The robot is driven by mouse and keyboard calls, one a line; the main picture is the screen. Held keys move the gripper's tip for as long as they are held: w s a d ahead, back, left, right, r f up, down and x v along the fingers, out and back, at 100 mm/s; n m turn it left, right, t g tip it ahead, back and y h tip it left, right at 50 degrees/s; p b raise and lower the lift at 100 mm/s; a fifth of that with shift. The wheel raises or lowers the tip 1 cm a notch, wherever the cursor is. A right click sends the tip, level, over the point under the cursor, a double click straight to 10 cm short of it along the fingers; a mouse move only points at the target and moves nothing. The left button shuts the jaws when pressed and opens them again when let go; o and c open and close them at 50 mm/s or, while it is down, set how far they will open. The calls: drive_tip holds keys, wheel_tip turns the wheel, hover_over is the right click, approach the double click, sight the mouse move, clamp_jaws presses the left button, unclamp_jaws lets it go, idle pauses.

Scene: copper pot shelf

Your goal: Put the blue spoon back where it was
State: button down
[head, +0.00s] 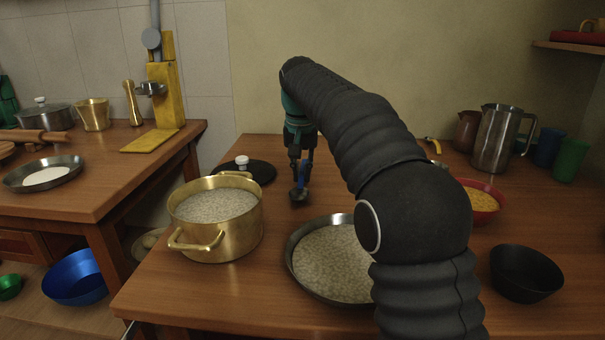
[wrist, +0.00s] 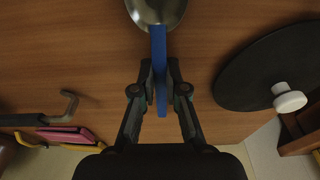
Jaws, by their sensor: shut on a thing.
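The blue spoon has a blue handle and a metal bowl. In the wrist view the blue spoon (wrist: 158,50) points away from my gripper, and its bowl (wrist: 157,10) is cut by the top edge. My gripper (wrist: 160,82) is shut on the handle. In the head view my gripper (head: 301,165) points down over the back part of the wooden table (head: 220,295), with the spoon's dark bowl (head: 299,194) below it. I cannot tell whether the bowl touches the table. The brass pot (head: 222,245) of pale grains stands to the left and nearer.
A black lid (head: 262,172) with a white knob lies left of my gripper. A metal pan (head: 299,279) of grains is in front. A red bowl (head: 485,214), a black bowl (head: 525,273) and a steel pitcher (head: 492,140) stand on the right. My arm hides the table's middle.

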sight(301, 178)
drive_tip(key=shift+f, duration=0.15)
drive_tip(key=c, duration=1.2)
unclamp_jaws()
wheel_tip(301, 178, up, 12)
drive_tip(key=s+p, duration=0.1)
drive_tip(key=p, duration=0.2)
drive_tip(key=shift+s+p, duration=0.35)
drive_tip(key=shift+s, duration=0.05)
